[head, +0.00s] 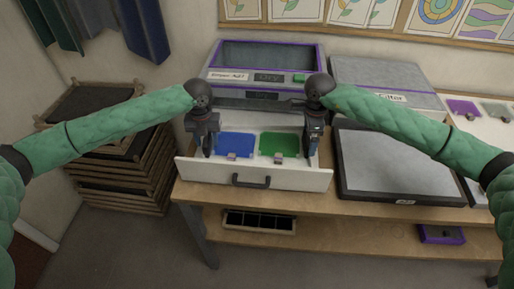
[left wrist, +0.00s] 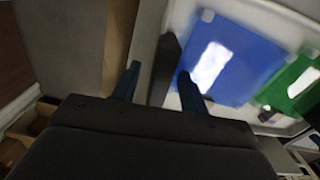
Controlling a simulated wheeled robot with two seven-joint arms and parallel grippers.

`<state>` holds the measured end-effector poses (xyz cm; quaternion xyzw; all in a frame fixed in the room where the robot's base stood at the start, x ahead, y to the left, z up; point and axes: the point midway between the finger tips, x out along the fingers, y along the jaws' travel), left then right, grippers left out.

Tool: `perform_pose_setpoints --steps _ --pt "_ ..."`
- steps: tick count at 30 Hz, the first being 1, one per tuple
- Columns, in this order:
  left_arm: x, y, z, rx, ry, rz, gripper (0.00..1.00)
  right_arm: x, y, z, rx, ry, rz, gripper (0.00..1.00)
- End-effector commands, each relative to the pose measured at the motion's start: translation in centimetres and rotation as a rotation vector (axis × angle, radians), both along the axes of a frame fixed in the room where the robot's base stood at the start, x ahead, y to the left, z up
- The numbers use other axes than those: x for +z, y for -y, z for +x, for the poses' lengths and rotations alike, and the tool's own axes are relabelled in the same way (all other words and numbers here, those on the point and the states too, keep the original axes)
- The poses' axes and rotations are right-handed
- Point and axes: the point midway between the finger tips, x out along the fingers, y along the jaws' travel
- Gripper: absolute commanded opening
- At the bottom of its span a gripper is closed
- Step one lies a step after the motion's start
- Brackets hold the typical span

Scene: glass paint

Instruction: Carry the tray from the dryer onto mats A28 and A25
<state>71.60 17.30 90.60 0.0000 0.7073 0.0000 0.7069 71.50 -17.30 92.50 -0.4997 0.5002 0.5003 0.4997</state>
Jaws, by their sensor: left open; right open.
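The dryer (head: 265,52) is a grey box with purple trim and a dark window at the back. Below it, a pale drawer (head: 205,172) stands open, with a blue panel (head: 236,146) and a green panel (head: 277,144) lying inside. They also show in the left wrist view. I cannot clearly tell the tray's edge from the drawer. My left gripper (head: 206,152) is open at the drawer's left side, its fingers (left wrist: 158,72) either side of a dark upright piece (left wrist: 166,62). My right gripper (head: 313,152) is open at the drawer's right side. Mat labels A28 and A25 are not readable.
A grey dark-framed board (head: 395,160) with a small label lies right of the drawer on the wooden table (head: 330,204). A grey box (head: 385,75) stands behind it. Stacked wooden racks (head: 120,150) stand at left. A purple box (head: 441,234) sits on the lower shelf.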

Motion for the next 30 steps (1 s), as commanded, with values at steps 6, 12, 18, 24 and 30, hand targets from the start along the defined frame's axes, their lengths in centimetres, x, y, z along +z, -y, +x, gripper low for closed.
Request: perform_pose_setpoints --steps 6,12,18,24,30 --pt "0.0 0.0 0.0 0.000 0.000 0.000 0.42 0.0 0.0 0.0 0.000 0.000 0.000 0.98" --pt "0.0 0.0 0.0 0.000 0.000 0.000 0.02 0.0 0.0 0.0 0.000 0.000 0.000 0.59" --pt "0.0 0.0 0.0 0.001 0.000 0.000 0.00 0.0 0.0 0.0 0.000 0.001 0.000 0.44" --pt "0.2 0.0 0.0 0.001 0.001 0.000 0.00 0.3 0.0 0.1 0.000 0.002 0.000 0.44" --pt "1.0 0.0 0.0 0.001 0.001 0.000 0.00 1.0 0.0 0.1 -0.001 0.002 0.000 0.44"
